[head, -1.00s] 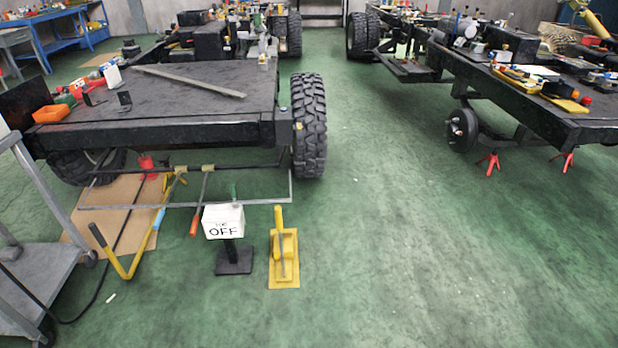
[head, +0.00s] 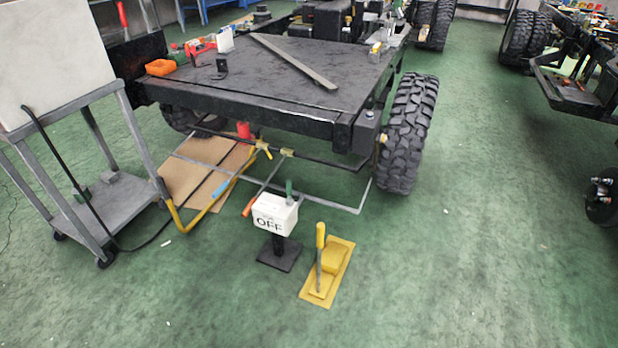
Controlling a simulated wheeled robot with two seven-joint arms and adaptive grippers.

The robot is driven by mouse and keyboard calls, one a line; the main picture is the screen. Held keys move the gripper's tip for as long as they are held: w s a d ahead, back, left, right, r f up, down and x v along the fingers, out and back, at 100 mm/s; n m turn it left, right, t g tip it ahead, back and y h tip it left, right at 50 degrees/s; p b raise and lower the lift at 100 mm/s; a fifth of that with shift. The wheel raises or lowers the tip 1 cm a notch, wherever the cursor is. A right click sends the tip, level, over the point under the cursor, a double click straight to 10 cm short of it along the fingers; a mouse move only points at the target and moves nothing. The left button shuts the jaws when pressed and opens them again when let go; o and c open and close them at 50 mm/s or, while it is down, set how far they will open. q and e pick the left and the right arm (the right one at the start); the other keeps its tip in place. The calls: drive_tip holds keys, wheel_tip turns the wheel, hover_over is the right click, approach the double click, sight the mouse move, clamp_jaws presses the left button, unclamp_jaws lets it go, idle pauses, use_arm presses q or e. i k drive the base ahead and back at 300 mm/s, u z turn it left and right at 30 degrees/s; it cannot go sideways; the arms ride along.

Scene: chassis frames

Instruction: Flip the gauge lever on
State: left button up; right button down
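A white box (head: 273,213) marked "OFF" stands on a short black post with a square black base (head: 280,254) on the floor. A small green lever (head: 289,190) sticks up at the box's top, toward its right side. Just right of it, a yellow base plate (head: 339,262) lies on the floor with an upright lever (head: 319,262) that has a yellow grip. I cannot tell for sure which of the two is the gauge lever. Neither of my grippers is in view.
A black chassis frame (head: 240,100) with a large tyre (head: 408,135) stands behind the box. A grey cart (head: 110,205) stands at the left.

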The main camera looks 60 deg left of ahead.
sight(289, 191)
drive_tip(key=u, duration=0.45)
drive_tip(key=i, duration=0.9)
drive_tip(key=u, duration=1.35)
drive_tip(key=i, duration=0.4)
drive_tip(key=u, duration=0.4)
